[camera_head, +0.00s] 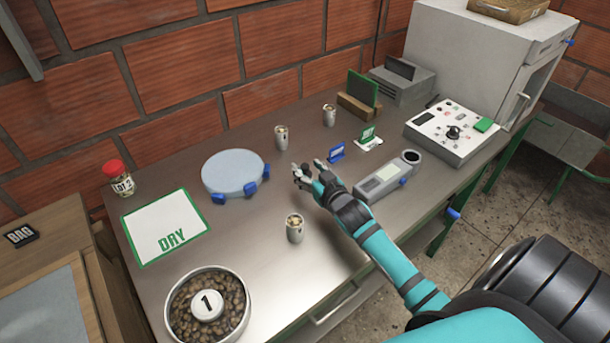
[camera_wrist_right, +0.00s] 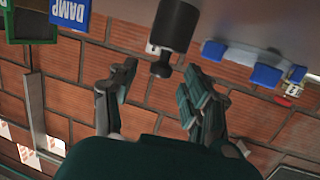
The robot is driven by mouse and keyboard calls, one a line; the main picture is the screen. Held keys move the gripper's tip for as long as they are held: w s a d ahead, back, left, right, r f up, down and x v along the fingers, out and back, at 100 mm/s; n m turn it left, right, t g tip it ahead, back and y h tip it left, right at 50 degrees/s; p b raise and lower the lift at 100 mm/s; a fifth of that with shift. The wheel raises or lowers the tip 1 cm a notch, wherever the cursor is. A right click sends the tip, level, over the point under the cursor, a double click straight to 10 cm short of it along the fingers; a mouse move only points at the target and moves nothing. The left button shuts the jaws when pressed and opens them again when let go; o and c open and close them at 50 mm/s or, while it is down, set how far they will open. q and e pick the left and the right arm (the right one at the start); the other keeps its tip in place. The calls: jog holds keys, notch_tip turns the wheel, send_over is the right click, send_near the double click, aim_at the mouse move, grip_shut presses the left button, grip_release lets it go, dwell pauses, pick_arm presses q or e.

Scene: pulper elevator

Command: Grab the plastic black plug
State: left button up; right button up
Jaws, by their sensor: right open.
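A small black plug (camera_wrist_right: 161,68) sticks out of the end of a dark cylinder (camera_wrist_right: 174,25) in the right wrist view, which appears upside down. My right gripper (camera_head: 307,167) is open and empty above the table. In the wrist view its fingers (camera_wrist_right: 158,92) are spread, with the plug between them in the picture and no contact visible. My left gripper is not in view.
Similar cylinders stand at the front (camera_head: 295,229) and back (camera_head: 329,115). A pale round disc (camera_head: 233,172) with blue tabs lies left of my gripper. A blue sign (camera_head: 336,153) and grey handheld device (camera_head: 388,177) are at right. A brick wall (camera_head: 180,65) bounds the back.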

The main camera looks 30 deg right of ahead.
jog(key=shift+x, duration=1.25)
grip_shut()
